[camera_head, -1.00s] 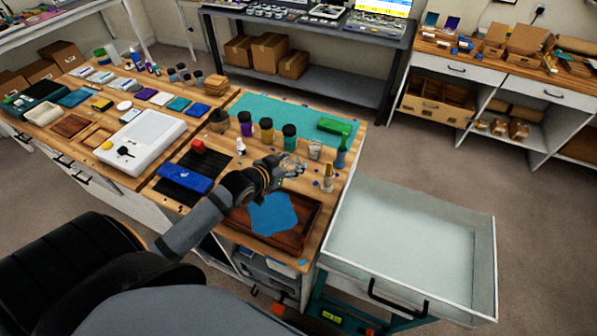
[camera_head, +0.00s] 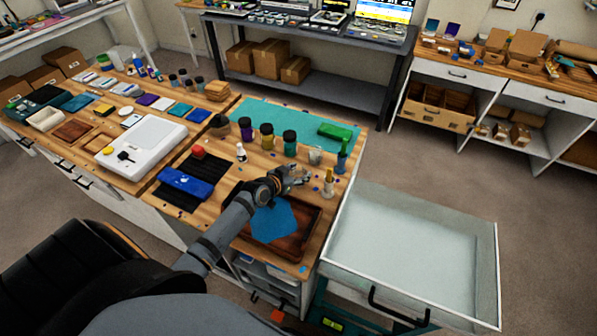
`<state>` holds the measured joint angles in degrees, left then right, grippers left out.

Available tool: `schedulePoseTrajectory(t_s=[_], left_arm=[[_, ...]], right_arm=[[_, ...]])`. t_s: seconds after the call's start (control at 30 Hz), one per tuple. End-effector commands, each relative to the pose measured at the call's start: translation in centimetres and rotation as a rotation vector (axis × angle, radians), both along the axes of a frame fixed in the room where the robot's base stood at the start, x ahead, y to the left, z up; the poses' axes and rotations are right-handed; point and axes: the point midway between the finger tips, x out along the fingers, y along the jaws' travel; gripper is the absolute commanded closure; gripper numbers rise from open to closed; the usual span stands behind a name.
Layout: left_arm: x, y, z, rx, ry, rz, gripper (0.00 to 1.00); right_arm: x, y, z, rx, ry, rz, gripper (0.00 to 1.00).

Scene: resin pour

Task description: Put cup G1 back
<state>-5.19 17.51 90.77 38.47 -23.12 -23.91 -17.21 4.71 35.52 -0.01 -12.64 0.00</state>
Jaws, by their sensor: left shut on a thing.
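My left gripper (camera_head: 299,174) is over the right part of the wooden bench (camera_head: 226,178), near the back edge of a brown tray. It is shut on a small pale, see-through thing that looks like cup G1; its label is too small to read and the fingers partly hide it. Another small greyish cup (camera_head: 315,156) stands on the bench just behind the gripper. I cannot tell whether the held cup touches the bench. My right gripper is not in view.
Dark-lidded jars (camera_head: 267,138) stand behind the gripper. A small bottle (camera_head: 328,183) and a blue bottle (camera_head: 342,158) stand to its right. The brown tray (camera_head: 304,238) with a blue sheet is in front. An open, empty white drawer (camera_head: 408,243) juts out at right.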

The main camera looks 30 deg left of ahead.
Motion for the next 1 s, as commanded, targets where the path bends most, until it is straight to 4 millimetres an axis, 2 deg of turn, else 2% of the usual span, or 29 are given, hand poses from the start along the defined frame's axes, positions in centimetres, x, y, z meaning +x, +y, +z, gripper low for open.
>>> schedulePoseTrajectory(t_s=[0.13, 0.17, 0.3, 0.33, 0.67, 0.77, 1.0], left_arm=[[0.0, 0.0, -0.4, 0.0, 0.0, 0.0, 0.8], [0.0, 0.0, -0.3, 0.0, 0.0, 0.0, 0.44], [0.0, 0.0, -0.2, 0.0, 0.001, 0.0, 0.25], [0.0, 0.0, -0.2, 0.0, 0.001, 0.0, 0.23], [0.0, 0.0, 0.2, 0.0, 0.001, 0.0, 0.23], [-1.2, 0.3, 0.6, 0.004, 0.002, -0.001, 0.23], [-6.5, 1.1, 3.4, 0.009, 0.005, -0.005, 0.23]], right_arm=[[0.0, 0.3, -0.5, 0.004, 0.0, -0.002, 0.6], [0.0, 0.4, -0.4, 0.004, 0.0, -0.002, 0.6], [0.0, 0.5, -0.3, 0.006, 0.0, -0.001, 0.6], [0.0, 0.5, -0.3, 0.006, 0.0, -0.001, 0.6], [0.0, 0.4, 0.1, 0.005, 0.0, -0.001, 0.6], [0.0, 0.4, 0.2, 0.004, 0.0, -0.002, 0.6], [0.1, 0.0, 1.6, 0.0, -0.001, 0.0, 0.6]])
